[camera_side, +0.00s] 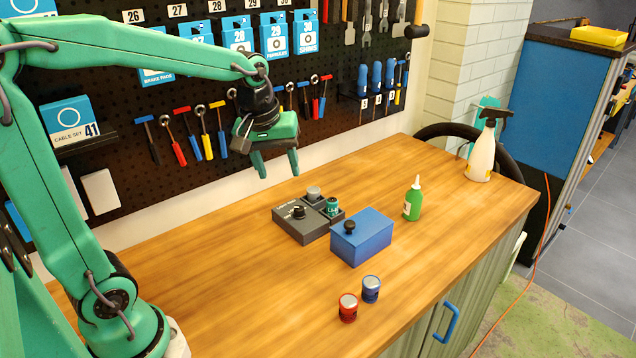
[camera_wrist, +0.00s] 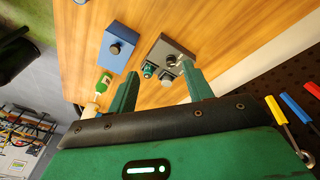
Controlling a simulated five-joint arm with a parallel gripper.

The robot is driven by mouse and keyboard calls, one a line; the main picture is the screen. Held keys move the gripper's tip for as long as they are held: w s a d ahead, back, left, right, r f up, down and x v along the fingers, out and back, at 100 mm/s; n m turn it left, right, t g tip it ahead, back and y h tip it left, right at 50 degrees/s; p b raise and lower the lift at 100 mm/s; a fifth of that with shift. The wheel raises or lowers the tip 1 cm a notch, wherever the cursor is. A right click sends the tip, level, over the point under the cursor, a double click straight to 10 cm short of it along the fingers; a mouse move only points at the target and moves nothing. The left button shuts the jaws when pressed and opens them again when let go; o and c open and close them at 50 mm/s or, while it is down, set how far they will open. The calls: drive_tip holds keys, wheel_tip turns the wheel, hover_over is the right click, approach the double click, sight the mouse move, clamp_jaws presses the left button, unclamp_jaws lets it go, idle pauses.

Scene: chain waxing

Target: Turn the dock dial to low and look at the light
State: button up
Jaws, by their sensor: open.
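The grey dock (camera_side: 290,229) sits on the wooden bench with a black dial (camera_side: 299,212) on top. A teal piece (camera_side: 332,206) and a grey round piece (camera_side: 313,192) stand at its right and back. In the wrist view the dock (camera_wrist: 178,50) lies beyond my fingers, with its dial (camera_wrist: 171,60) facing up. Which setting the dial points to is too small to tell. I cannot make out a lit lamp on the dock. My gripper (camera_side: 278,169) is open and empty, above and behind the dock, apart from it.
A blue box (camera_side: 362,241) with a black knob stands right of the dock. A green bottle (camera_side: 413,201), a spray bottle (camera_side: 482,150), a red jar (camera_side: 348,307) and a blue jar (camera_side: 371,289) are further out. A tool pegboard (camera_side: 110,85) rises behind. The front-left bench is clear.

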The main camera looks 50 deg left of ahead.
drive_tip(key=w+a+f+n+g, duration=0.2)
drive_tip(key=w+a+f+n, duration=0.25)
drive_tip(key=w, duration=0.25)
drive_tip(key=n, duration=0.4)
hover_over(299, 207)
drive_tip(key=shift+g, duration=0.4)
wheel_tip(299, 207, down, 7)
drive_tip(key=shift+d, duration=0.1)
drive_tip(key=shift+f, duration=0.1)
drive_tip(key=shift+f, duration=3.8)
drive_tip(key=shift+c, duration=0.4)
drive_tip(key=c, duration=0.9)
